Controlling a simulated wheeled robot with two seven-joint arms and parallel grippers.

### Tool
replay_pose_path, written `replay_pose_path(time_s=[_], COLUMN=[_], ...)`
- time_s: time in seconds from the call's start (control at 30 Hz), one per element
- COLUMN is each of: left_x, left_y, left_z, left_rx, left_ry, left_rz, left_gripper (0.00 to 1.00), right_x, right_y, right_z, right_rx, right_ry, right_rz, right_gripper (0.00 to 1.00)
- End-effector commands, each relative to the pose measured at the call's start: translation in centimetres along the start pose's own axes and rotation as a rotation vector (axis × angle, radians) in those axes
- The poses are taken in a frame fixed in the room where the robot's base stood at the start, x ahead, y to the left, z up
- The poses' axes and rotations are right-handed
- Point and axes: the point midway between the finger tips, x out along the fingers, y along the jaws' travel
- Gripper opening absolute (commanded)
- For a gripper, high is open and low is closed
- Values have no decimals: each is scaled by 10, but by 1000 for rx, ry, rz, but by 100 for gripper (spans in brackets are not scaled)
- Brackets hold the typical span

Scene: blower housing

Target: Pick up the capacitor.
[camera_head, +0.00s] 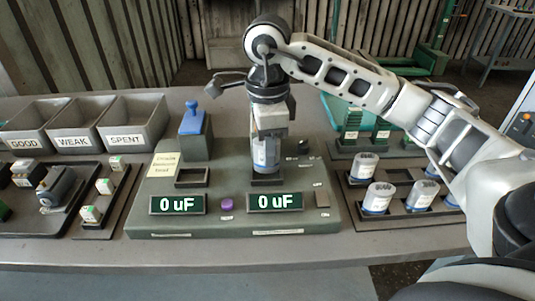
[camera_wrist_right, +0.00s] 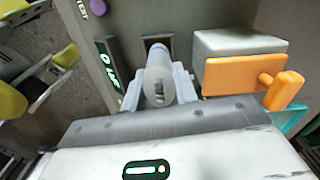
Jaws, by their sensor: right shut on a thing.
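A white and grey-blue capacitor (camera_head: 266,155) stands upright over the right socket (camera_head: 268,179) of the grey tester. My right gripper (camera_head: 268,138) is shut on it from above. In the right wrist view the capacitor (camera_wrist_right: 158,76) sits between the two pale fingers (camera_wrist_right: 158,88), with the dark socket beyond its far end. I cannot tell whether its lower end is in the socket or just above it. Both green displays, the left one (camera_head: 177,204) and the right one (camera_head: 275,202), read 0 uF. My left gripper is not in view.
A tray (camera_head: 351,210) at the right holds several more capacitors. Bins marked GOOD (camera_head: 25,145), WEAK (camera_head: 75,141) and SPENT (camera_head: 128,137) stand at the back left. An orange lever (camera_wrist_right: 240,76) shows beside my gripper.

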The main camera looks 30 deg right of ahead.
Motion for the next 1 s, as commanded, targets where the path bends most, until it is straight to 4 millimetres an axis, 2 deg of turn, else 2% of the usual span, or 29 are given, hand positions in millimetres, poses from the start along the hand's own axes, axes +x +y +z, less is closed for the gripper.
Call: replay_pose_path(time_s=[0.13, 0.3, 0.5, 0.63, 0.8, 1.0], left_x=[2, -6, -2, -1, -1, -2], left_y=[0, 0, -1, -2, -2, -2], left_z=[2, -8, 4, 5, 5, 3], left_rx=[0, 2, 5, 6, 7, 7], left_ry=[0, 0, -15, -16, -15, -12], left_rz=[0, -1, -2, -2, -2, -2], left_gripper=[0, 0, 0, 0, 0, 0], right_x=[-28, -75, -89, -98, -104, -106], right_y=[18, 50, 98, 118, 132, 135], right_z=[7, 16, 31, 37, 41, 41], right_rx=[-9, -6, -10, -8, -4, -2], right_ry=[-5, -2, -2, -1, -1, 0], right_rz=[-7, -12, -5, -3, -1, 0], right_gripper=[13, 13, 13, 13, 13, 13])
